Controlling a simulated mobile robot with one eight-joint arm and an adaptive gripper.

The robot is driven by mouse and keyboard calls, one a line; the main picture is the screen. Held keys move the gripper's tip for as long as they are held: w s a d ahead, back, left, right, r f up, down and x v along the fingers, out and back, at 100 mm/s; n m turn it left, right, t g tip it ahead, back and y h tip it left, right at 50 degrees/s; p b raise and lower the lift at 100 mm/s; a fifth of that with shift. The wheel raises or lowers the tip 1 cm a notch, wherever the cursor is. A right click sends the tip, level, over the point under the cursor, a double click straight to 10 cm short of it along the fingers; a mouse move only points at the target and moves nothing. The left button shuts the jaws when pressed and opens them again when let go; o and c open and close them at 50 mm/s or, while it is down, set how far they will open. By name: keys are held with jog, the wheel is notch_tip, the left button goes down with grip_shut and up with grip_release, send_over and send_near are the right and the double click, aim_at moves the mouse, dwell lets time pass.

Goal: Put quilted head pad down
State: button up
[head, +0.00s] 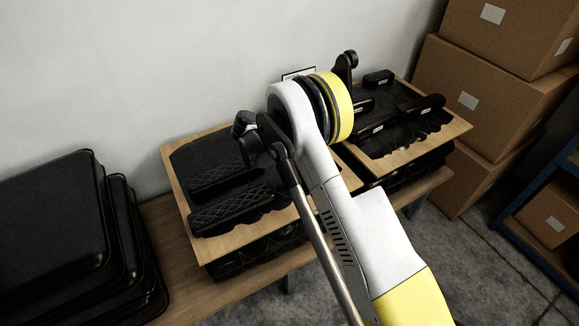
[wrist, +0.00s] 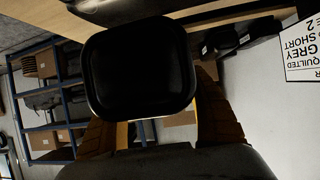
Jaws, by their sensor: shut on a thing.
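A dark pad with rounded corners (wrist: 138,68) fills the middle of the wrist view, between the two fingers of my gripper. Its quilting does not show from this side. In the head view my gripper (head: 246,130) is over the back right part of the left wooden-rimmed tray (head: 172,178), partly hidden behind my arm. The gripper is shut on the pad. Black pads with diamond quilting (head: 232,208) lie in that tray. I cannot tell in the head view which dark shape is the held pad, or whether it touches the tray.
A second wooden-rimmed tray (head: 458,128) with black parts stands to the right. Black padded seats (head: 50,225) are stacked at left. Cardboard boxes (head: 490,95) and a blue shelf (head: 520,222) are at right. A label sign (wrist: 302,45) shows in the wrist view. The wall is close behind.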

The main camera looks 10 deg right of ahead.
jog(key=s+a+f, duration=0.1)
jog(key=s, duration=0.1)
jog(key=s+a+f+b, duration=0.1)
jog(key=a+f, duration=0.1)
jog(key=s+a+f+b, duration=0.1)
jog(key=s, duration=0.1)
jog(key=shift+s+a+f, duration=0.2)
jog(key=shift+s+a, duration=0.1)
notch_tip(320, 180, down, 4)
jog(key=shift+f+b, duration=0.1)
jog(key=shift+b, duration=1)
jog(key=o, duration=1.4)
